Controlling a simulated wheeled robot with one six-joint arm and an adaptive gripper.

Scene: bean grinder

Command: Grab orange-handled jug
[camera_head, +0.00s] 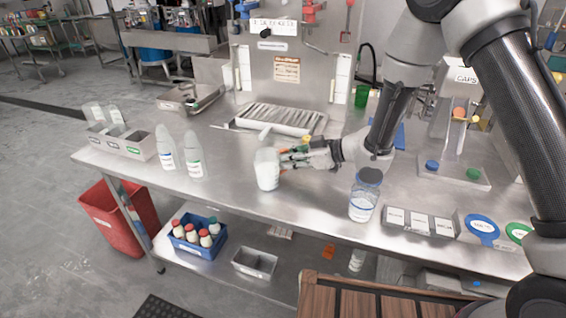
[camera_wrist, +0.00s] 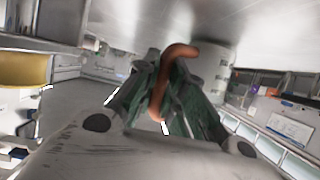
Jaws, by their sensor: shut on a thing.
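The jug (camera_head: 267,170) is a white, translucent container near the middle of the steel table in the head view. My gripper (camera_head: 288,158) is at its right side, reaching in from the right. In the wrist view the jug's orange handle (camera_wrist: 166,78) lies between the fingers of my gripper (camera_wrist: 172,92), which are shut on it. The jug's pale body (camera_wrist: 208,66) shows behind the handle. In the head view the handle is mostly hidden by the fingers. I cannot tell whether the jug's base touches the table.
A clear jar with a blue rim (camera_head: 364,196) stands to the right, below my arm. Two clear bottles (camera_head: 193,158) stand to the left. A labelled grey bin (camera_head: 418,222) is at the front right edge. A metal grate tray (camera_head: 276,118) lies behind. Bare table (camera_head: 225,180) surrounds the jug's left.

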